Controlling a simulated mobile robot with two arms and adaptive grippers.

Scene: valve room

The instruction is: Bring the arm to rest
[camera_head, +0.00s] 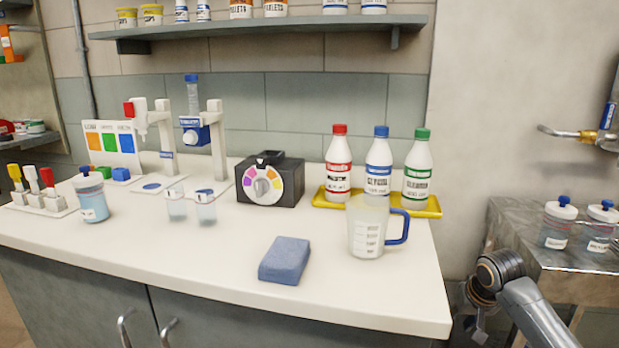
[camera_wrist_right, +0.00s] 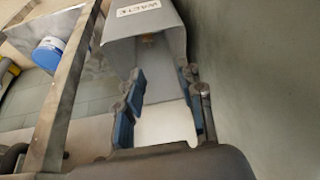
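My right arm (camera_head: 530,310) comes in at the lower right, in the gap between the white counter and the metal side table. My right gripper (camera_head: 477,326) hangs low beside the counter's right end, below the counter top. In the right wrist view the gripper (camera_wrist_right: 163,95) has its blue-padded fingers apart, with nothing between them. A grey bin (camera_wrist_right: 150,50) with a "WASTE" label shows just past the fingertips; I cannot tell whether they touch it. My left gripper is not in view.
The counter (camera_head: 350,295) holds a blue sponge (camera_head: 285,260), a measuring jug (camera_head: 368,230) and three bottles on a yellow tray (camera_head: 432,208). The side table (camera_head: 545,280) carries two lidded jars.

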